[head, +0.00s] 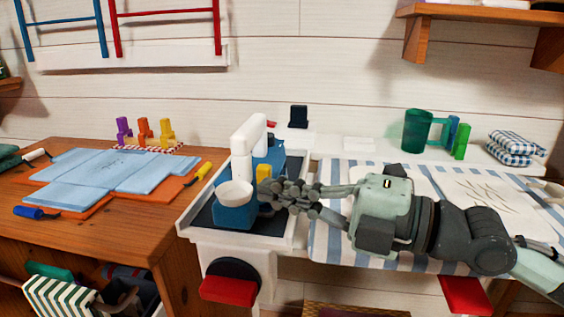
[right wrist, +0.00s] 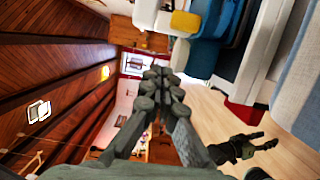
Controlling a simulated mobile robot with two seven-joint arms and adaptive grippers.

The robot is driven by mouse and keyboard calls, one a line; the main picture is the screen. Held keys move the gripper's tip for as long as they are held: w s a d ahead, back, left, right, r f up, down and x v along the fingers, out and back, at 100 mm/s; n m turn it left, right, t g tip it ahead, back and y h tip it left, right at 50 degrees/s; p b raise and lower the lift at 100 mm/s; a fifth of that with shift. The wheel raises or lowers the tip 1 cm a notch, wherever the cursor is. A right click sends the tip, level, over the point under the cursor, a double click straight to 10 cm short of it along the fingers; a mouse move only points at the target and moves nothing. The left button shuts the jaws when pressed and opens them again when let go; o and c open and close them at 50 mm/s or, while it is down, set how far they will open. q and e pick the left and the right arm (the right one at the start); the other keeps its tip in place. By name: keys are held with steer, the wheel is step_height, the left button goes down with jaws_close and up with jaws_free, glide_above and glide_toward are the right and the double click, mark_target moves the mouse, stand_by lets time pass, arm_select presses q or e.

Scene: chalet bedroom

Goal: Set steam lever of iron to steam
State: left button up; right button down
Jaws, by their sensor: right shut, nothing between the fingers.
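The iron (head: 236,215) has a blue body, a white handle and a white round part on top. It stands in a white-rimmed tray (head: 189,225) with a dark base. A small yellow piece, apparently the steam lever (head: 263,171), shows on its right side. My right gripper (head: 266,189) is shut and empty, with its fingertips close beside the iron just below the yellow piece; contact is unclear. In the right wrist view the yellow piece (right wrist: 186,21) is above the closed fingertips (right wrist: 161,73). My left gripper (right wrist: 262,141) shows small there, its fingers apart.
A striped ironing surface (head: 322,235) lies under my right arm. A wooden table (head: 100,240) with blue folded cloth (head: 125,160) is at left. A green mug (head: 416,131) and checked cloths (head: 516,145) stand behind the board. A red knob (head: 230,289) sits below the tray.

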mark_target(264, 176)
steer(key=w, duration=0.3)
steer(key=shift+w+d, duration=0.2)
steer(key=shift+d, duration=0.05)
arm_select(q)
steer(key=shift+f, duration=0.4)
arm_select(e)
steer(key=shift+w+d, duration=0.1)
steer(key=shift+w, duration=0.3)
